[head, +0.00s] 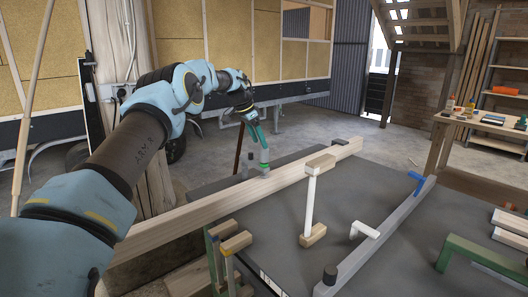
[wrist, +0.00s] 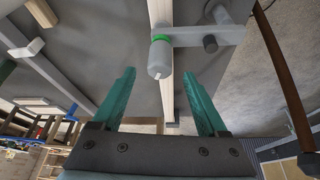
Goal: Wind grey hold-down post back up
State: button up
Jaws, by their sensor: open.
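The grey hold-down post (wrist: 160,62) is a short upright cylinder with a green ring, at the end of a grey arm (wrist: 190,36) that reaches over the pale timber beam (wrist: 160,15). In the wrist view it lies between and just beyond the green fingertips of my gripper (wrist: 160,78). The fingers are apart, with nothing between them that I see gripped. In the head view, my gripper (head: 262,148) points down over the beam (head: 215,200) near its far end, and its fingers partly hide the post. I cannot tell whether the post's foot touches the beam.
A grey rail (head: 375,237) with a blue handle (head: 416,180), a white handle (head: 364,231) and a green bracket (head: 470,255) are farther right. A dark knob (wrist: 210,43) sits beside the post.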

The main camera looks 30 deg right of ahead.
aim_at(264, 152)
jog(key=p+x, duration=0.2)
jog(key=x, duration=0.4)
jog(key=shift+f, duration=0.25)
grip_shut()
dwell(0.4)
